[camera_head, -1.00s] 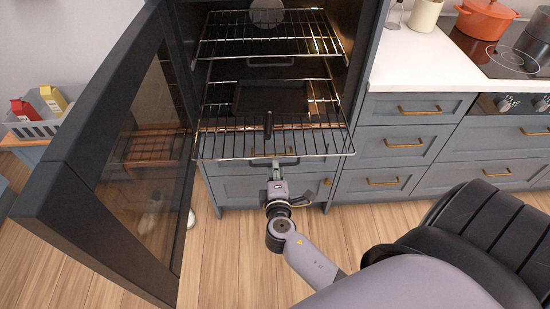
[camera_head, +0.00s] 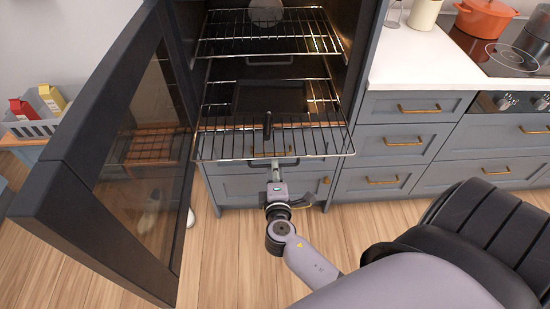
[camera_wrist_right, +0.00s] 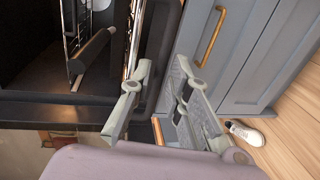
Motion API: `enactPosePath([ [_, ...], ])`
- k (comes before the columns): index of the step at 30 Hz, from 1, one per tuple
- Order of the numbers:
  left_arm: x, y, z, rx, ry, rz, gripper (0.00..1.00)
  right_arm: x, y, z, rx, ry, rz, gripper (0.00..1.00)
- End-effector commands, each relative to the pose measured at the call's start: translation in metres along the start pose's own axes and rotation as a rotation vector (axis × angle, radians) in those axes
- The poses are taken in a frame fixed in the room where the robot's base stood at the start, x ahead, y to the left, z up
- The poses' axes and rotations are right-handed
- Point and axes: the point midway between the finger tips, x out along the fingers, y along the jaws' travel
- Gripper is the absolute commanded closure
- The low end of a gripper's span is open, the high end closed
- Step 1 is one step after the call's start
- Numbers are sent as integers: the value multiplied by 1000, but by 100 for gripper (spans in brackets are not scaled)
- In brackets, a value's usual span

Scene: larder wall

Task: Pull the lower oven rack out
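The lower oven rack (camera_head: 226,146) is a wire shelf standing well out of the dark oven in the head view, its front bar nearest me. A dark flat pan (camera_head: 270,97) lies on it, with a black handle-like bar pointing forward. My right gripper (camera_head: 275,170) is just below the middle of the rack's front bar. In the right wrist view my right gripper (camera_wrist_right: 164,75) has its two fingers apart, with nothing clearly held between them. Rack wires (camera_wrist_right: 133,38) show beside the left finger; I cannot tell whether they touch. My left gripper is not in view.
The open oven door (camera_head: 110,140) stands at the left. An upper rack (camera_head: 270,47) is above. Grey drawers (camera_head: 390,142) with brass handles and a white counter (camera_head: 418,62) lie to the right.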

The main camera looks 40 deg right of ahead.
Motion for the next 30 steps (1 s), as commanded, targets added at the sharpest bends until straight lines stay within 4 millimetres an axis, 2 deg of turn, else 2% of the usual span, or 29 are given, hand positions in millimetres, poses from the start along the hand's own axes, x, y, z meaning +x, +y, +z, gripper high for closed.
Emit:
enactPosePath([
  [5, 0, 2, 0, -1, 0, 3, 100, -27, -2, 0, 1, 1, -5, 83],
  [12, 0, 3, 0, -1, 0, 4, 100, -79, -2, 0, 0, 1, -5, 83],
  [16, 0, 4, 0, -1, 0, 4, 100, -100, -1, 0, 1, 1, -4, 83],
  [21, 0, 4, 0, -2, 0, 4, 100, -115, -1, 0, -1, 0, -2, 83],
  [30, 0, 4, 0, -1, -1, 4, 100, -117, 0, 0, 0, 0, -1, 83],
])
